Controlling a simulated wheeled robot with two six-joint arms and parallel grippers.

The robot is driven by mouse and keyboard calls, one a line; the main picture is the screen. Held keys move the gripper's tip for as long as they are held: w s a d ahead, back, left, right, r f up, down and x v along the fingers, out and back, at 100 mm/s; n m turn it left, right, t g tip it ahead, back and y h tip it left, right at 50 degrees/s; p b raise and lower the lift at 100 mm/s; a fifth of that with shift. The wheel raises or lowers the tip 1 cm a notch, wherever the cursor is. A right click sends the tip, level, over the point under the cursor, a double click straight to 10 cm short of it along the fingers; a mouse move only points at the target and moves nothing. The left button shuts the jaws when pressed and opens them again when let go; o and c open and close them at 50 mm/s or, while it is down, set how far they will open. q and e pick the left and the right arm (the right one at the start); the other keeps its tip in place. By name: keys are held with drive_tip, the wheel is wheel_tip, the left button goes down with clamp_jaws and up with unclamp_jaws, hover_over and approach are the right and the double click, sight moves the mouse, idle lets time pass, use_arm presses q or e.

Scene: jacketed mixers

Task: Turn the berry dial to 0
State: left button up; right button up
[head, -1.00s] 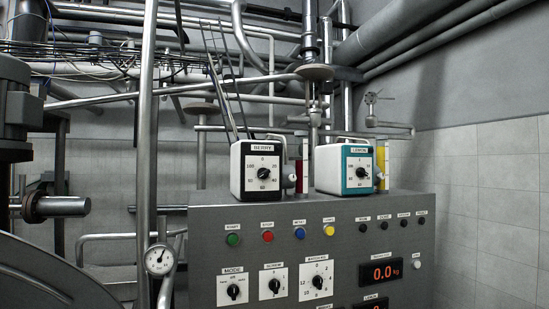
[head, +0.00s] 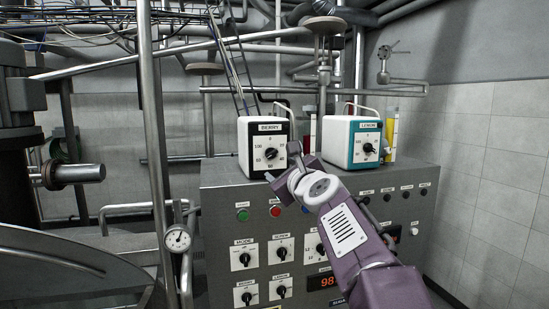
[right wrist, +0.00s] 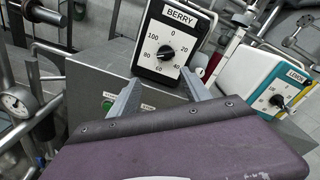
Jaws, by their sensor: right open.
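The berry box (head: 245,147) is white with a black front panel labelled BERRY and stands on the grey control cabinet. Its dial (head: 270,154) is a round black knob with a scale from 0 at the top to 100; which mark it points at is too small to tell. In the right wrist view the dial (right wrist: 165,52) is ahead of the fingers, clear to see. My right gripper (head: 284,165) is open and empty, in front of and just below the berry panel. In its own view the two fingers (right wrist: 160,85) are spread beneath the dial, apart from it. My left gripper is not in view.
The teal-fronted lemon box (head: 339,142) stands to the right with its own dial. Buttons and knobs cover the cabinet front (head: 225,200) below. A vertical pipe (head: 153,110) and a round gauge (head: 178,238) are at the left. A red sight tube stands between the boxes.

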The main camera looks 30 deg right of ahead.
sight(273, 154)
drive_tip(key=shift+m, duration=0.5)
drive_tip(key=w+p, duration=0.1)
drive_tip(key=w, duration=0.1)
drive_tip(key=w+d+r+p, duration=0.1)
drive_tip(key=w, duration=0.2)
drive_tip(key=w+d+r, duration=0.1)
drive_tip(key=w, duration=0.1)
drive_tip(key=shift+w+d+p, duration=0.1)
drive_tip(key=shift+w+p, duration=0.3)
drive_tip(key=shift+w+d+f, duration=0.1)
drive_tip(key=shift+w, duration=0.3)
drive_tip(key=shift+s, duration=0.1)
clamp_jaws()
